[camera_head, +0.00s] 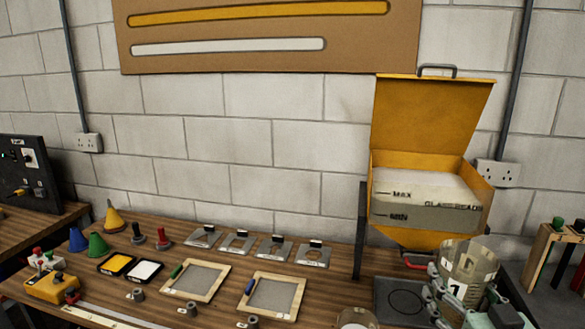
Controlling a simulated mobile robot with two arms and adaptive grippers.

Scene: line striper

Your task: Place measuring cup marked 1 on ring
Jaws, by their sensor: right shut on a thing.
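The measuring cup marked 1 (468,262) is a clear cylinder with a white label reading 1, at the lower right. My right gripper (447,298) is shut on it and holds it upright. The ring (406,302) is a thin dark circle on a dark square plate (384,311). The cup is to the right of the ring in the picture. The cup's base is hidden by the gripper, so I cannot tell whether it touches anything. My left gripper is not in view.
A yellow glass-bead hopper (405,130) with its lid raised stands behind the ring. Two framed screens (272,293), metal plates (237,241), coloured cones (97,244) and a yellow box (50,287) occupy the wooden bench. A round container (356,318) is at the front edge.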

